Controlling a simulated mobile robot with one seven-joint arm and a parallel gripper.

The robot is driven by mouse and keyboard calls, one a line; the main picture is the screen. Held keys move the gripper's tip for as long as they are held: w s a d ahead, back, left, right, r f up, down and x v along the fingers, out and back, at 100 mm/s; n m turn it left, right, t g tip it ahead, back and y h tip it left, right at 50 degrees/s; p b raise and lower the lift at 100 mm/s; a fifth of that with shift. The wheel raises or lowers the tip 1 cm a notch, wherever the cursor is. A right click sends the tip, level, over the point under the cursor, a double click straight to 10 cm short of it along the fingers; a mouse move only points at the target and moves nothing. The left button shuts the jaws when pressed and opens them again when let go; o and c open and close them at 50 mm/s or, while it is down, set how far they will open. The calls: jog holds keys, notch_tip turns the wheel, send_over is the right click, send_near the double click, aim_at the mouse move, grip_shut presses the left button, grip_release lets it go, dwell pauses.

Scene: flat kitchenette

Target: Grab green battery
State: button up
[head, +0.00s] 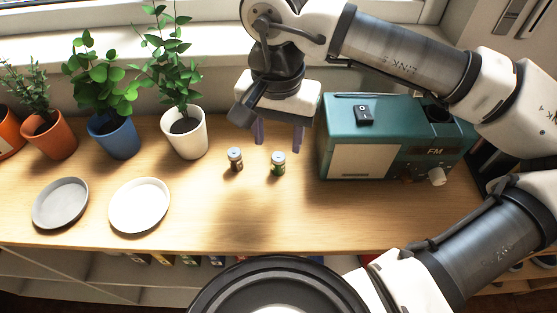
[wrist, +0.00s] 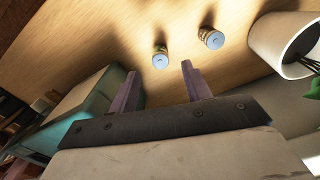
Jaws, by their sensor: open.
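The green battery (head: 278,164) stands upright on the wooden counter, left of the teal radio. It also shows in the wrist view (wrist: 160,58), seen mostly from its pale top. A second, brownish battery (head: 235,160) stands upright a little to its left; in the wrist view it is the one on the right (wrist: 211,39). My gripper (head: 278,142) is open and empty above and behind the green battery, fingers pointing down. In the wrist view, the green battery appears just beyond the gap between the fingertips (wrist: 161,70), touching neither.
The teal radio (head: 350,135) stands right of the batteries, close to my gripper. A white plant pot (head: 187,138) stands left, with other potted plants further left. A grey plate (head: 60,203) and a white plate (head: 139,205) lie in front of them. The counter before the batteries is clear.

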aim_at(278, 156)
jog(key=shift+w+f+p, duration=0.1)
jog(key=shift+f+p, duration=0.25)
jog(key=shift+f, duration=2)
grip_shut()
jog(key=shift+r, duration=0.15)
